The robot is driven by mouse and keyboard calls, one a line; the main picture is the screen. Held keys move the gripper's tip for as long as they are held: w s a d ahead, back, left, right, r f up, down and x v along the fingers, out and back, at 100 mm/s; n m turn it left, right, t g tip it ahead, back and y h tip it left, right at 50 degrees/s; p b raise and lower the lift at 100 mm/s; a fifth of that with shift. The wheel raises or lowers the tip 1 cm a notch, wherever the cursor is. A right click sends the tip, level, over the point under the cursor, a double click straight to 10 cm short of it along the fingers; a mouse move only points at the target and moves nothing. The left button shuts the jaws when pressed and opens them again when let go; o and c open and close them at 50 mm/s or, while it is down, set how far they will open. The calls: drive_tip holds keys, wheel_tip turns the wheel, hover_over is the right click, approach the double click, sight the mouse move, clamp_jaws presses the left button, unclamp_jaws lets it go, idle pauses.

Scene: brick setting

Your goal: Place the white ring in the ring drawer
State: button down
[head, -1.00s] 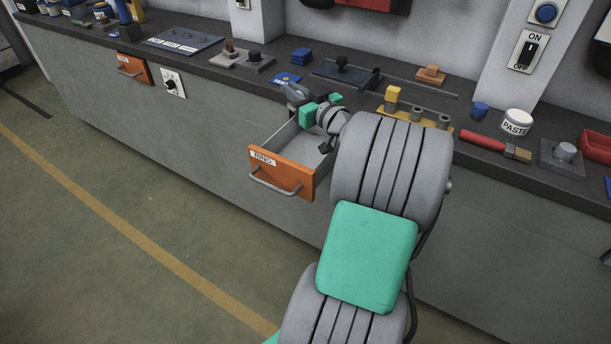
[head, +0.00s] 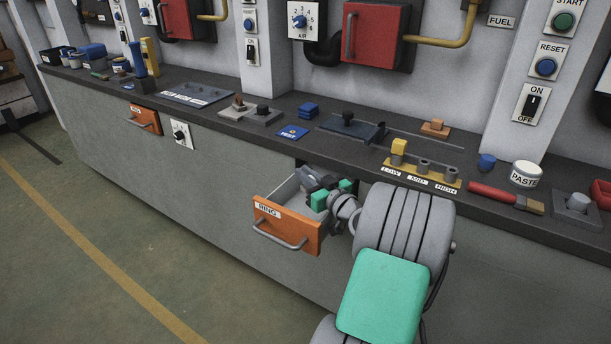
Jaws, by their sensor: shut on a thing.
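The ring drawer (head: 287,232), with an orange front and a label reading RING, is pulled open from the grey bench. My gripper (head: 312,181) is at the open drawer, over its inner right part near the bench front. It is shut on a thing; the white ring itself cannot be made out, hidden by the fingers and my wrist. My arm covers the drawer's right side, and whether the gripper touches the drawer cannot be told.
The dark bench top (head: 290,135) overhangs just behind the gripper. On it are a blue card (head: 292,132), a dark plate with a knob (head: 350,127), and a yellow-based stand (head: 421,174) marked LOW, MID, HIGH. A second orange drawer (head: 145,119) is shut at left.

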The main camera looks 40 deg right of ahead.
drive_tip(key=shift+s+a+f+b, duration=0.1)
drive_tip(key=shift+f+b, duration=0.5)
drive_tip(key=shift+f, duration=0.15)
drive_tip(key=c, duration=1.5)
unclamp_jaws()
drive_tip(key=shift+a+f, duration=0.1)
drive_tip(key=shift+f, duration=0.15)
drive_tip(key=shift+r+p, duration=0.5)
drive_tip(key=shift+p, duration=0.1)
drive_tip(key=shift+s+r+p, duration=0.2)
drive_tip(key=shift+r+p, duration=0.05)
drive_tip(key=shift+p, duration=0.2)
drive_tip(key=s+b, duration=0.1)
drive_tip(key=s, duration=0.4)
drive_tip(key=s+b, duration=0.2)
drive_tip(key=s, duration=0.4)
drive_tip(key=shift+s+a+r, duration=0.1)
drive_tip(key=shift+a+r, duration=0.05)
drive_tip(key=shift+s+r, duration=0.1)
drive_tip(key=shift+r, duration=0.1)
